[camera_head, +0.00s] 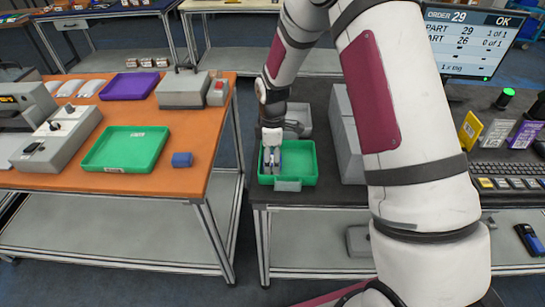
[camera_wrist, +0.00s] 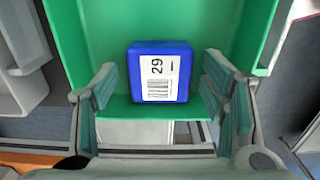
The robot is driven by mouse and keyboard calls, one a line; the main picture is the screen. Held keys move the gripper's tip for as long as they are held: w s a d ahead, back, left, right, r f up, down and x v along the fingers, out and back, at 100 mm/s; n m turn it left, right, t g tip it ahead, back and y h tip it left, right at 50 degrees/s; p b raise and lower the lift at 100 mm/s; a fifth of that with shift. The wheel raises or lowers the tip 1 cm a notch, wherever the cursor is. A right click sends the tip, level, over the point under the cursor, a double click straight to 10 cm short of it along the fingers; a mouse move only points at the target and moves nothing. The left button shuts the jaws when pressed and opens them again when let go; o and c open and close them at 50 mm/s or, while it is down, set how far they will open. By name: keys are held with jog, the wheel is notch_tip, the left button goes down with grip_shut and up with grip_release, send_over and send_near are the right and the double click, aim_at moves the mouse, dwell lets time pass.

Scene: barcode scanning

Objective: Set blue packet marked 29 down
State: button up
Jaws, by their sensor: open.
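The blue packet marked 29 (camera_wrist: 160,72) lies in a green tray (camera_wrist: 88,30), with its white label and barcode facing the wrist camera. My gripper (camera_head: 272,160) reaches down into this green tray (camera_head: 306,163) on the dark table. In the wrist view my gripper (camera_wrist: 160,82) is open, with one finger on each side of the packet and a visible gap on both sides. The packet is mostly hidden behind my fingers in the head view.
Grey boxes (camera_head: 346,135) stand right of the tray. A monitor (camera_head: 470,42) reads order 29, OK, part 29 1 of 1.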

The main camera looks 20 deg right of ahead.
jog(key=s+d+r+m+t, duration=0.1)
jog(key=s+r+m, duration=0.15)
jog(key=r, duration=0.85)
jog(key=s+r+m, duration=0.1)
jog(key=s+r, duration=0.2)
jog(key=r, duration=0.8)
jog(key=s+r+m+t, duration=0.2)
jog(key=s+r+m, duration=0.2)
jog(key=s, duration=0.7)
jog(key=s+d+r+m+t, duration=0.1)
jog(key=s+r+m, duration=0.4)
jog(key=s, duration=0.6)
jog(key=shift+s+d+r+m+t+b, duration=0.15)
jog(key=shift+s+d+m+t+b, duration=0.15)
jog(key=shift+s+m+t+b, duration=0.45)
jog(key=shift+w+p, duration=0.3)
jog(key=shift+w, duration=0.1)
